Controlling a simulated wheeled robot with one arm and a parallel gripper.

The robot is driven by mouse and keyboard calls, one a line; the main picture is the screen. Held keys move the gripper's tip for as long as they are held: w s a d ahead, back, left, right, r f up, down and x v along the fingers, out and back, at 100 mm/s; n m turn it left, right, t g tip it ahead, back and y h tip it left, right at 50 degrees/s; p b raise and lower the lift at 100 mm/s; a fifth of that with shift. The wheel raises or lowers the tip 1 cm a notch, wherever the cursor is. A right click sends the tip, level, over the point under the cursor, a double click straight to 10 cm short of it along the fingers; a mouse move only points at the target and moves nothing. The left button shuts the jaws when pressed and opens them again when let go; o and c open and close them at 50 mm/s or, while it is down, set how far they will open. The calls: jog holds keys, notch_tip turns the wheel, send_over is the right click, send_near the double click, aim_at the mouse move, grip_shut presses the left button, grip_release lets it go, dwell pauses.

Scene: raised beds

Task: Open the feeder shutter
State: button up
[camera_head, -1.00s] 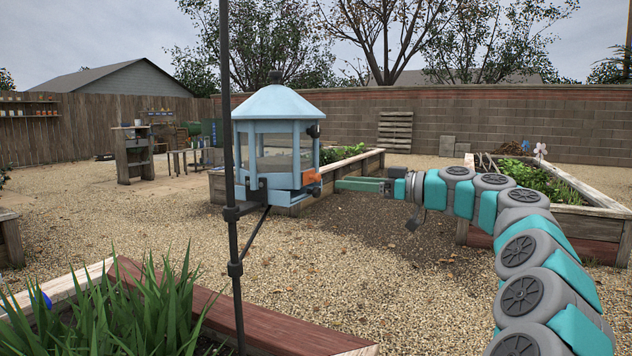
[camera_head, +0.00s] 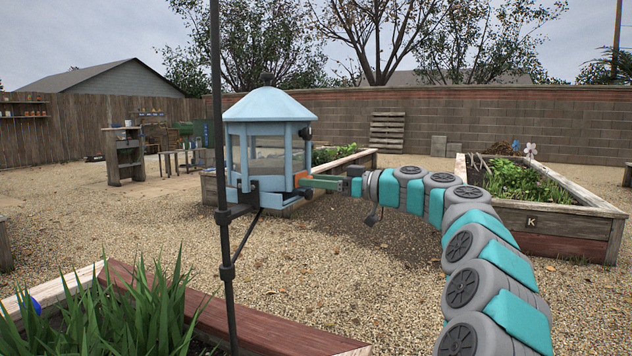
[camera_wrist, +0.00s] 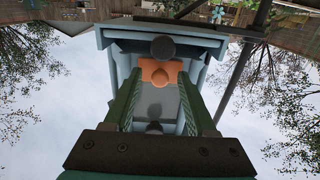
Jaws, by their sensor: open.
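The feeder (camera_head: 268,108) is a light blue lantern-shaped box with a conical roof and clear panes, left of centre in the head view. An orange piece (camera_wrist: 160,72), apparently the shutter's tab, is on its near side; the head view shows only a sliver of it (camera_head: 301,176). My gripper (camera_head: 304,182) reaches it from the right. In the wrist view its two green fingers (camera_wrist: 159,79) are apart, with the orange piece between them and no clear contact. A dark round knob (camera_wrist: 163,47) is beside the orange piece.
A thin dark pole (camera_head: 223,240) with a bracket carries the feeder. A planted bed with a red-brown board (camera_head: 270,330) lies in front. Other raised beds stand behind and at right (camera_head: 560,220). Gravel (camera_head: 370,300) between them is open.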

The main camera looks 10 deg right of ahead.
grip_shut()
dwell(1.3)
